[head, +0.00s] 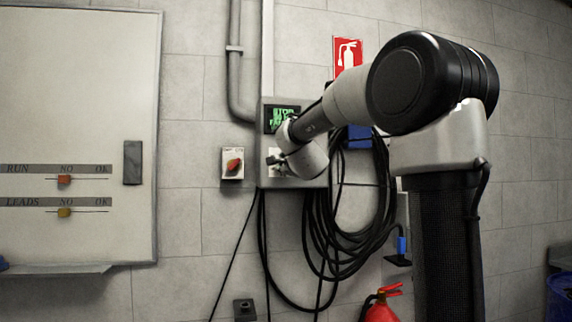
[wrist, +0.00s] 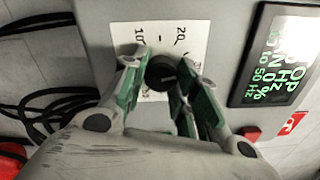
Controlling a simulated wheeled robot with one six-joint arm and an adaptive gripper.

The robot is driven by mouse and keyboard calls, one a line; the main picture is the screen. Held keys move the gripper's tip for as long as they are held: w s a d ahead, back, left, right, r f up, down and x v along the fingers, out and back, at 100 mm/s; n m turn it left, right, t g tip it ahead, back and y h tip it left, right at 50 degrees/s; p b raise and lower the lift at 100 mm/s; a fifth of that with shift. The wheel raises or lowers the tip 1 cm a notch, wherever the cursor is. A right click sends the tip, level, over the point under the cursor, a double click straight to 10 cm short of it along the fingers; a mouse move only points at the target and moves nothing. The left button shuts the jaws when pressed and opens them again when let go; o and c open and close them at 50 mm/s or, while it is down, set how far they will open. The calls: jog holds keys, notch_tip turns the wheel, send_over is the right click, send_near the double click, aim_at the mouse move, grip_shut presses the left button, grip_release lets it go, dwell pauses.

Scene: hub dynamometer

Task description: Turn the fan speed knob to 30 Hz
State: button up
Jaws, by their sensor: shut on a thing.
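The fan speed knob (wrist: 161,74) is a dark round knob on a white scale plate (wrist: 150,35) in the wrist view. The plate shows the marks 10 and 20, and other marks are partly hidden by my fingers. My gripper (wrist: 160,66) has its green-padded fingers on both sides of the knob and is shut on it. I cannot tell clearly where the knob points. In the head view my gripper (head: 275,161) is at the front of the grey control box (head: 309,181) and hides the knob. The box's display (head: 281,118) has green text, also in the wrist view (wrist: 277,56), with Hz readable.
Black cables (head: 335,235) hang in coils below and right. A fire extinguisher (head: 381,308) stands lower right. A whiteboard (head: 80,120) fills the left wall.

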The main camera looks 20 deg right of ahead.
jog(key=shift+f+m, duration=0.15)
jog(key=shift+m, duration=0.85)
jog(key=o, duration=1)
jog(key=s+a, duration=0.2)
jog(key=s, duration=0.9)
jog(key=shift+s+a, duration=0.2)
jog(key=shift+s, duration=0.2)
